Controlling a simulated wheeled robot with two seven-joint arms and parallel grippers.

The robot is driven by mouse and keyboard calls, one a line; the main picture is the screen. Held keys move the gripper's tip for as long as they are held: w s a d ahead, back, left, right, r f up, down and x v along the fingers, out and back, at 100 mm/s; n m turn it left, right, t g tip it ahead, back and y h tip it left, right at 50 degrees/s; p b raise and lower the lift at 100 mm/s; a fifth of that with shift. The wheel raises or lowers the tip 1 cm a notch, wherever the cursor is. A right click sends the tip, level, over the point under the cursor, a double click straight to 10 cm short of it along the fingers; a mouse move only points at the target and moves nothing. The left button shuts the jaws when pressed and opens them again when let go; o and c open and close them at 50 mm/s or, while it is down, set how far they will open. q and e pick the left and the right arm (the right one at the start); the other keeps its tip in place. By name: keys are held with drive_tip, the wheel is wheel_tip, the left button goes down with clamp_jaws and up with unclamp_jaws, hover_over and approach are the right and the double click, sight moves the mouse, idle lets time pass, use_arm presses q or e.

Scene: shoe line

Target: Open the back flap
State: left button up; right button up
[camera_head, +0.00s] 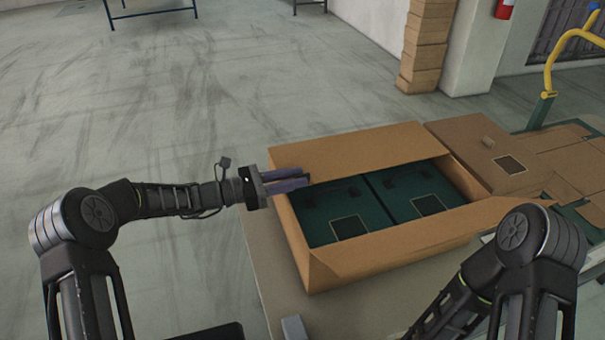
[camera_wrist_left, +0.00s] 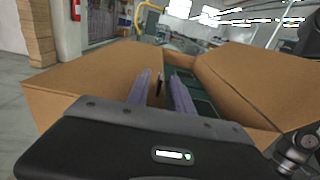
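An open brown cardboard box (camera_head: 357,270) stands on the table. It holds two dark green shoe boxes (camera_head: 335,205). Its back flap (camera_head: 345,150) stands up along the far long side, tilted. The back flap also shows at left in the left wrist view (camera_wrist_left: 85,85). My left gripper (camera_head: 306,177) is at the box's back-left corner, beside the back flap's inner face. Its two purple fingers (camera_wrist_left: 160,77) are apart, with no flap visible between them. Whether a finger touches the flap I cannot tell. My right arm shows at lower right; its gripper is out of view.
The front flap (camera_head: 400,250) leans along the near side and shows at right in the left wrist view. Another closed carton (camera_head: 480,155) adjoins the box on the right. A yellow post (camera_head: 550,70) stands behind it. The floor at left is clear.

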use_arm(q)
drive_tip(key=shift+x, duration=1.2)
clamp_jaws()
idle(0.6)
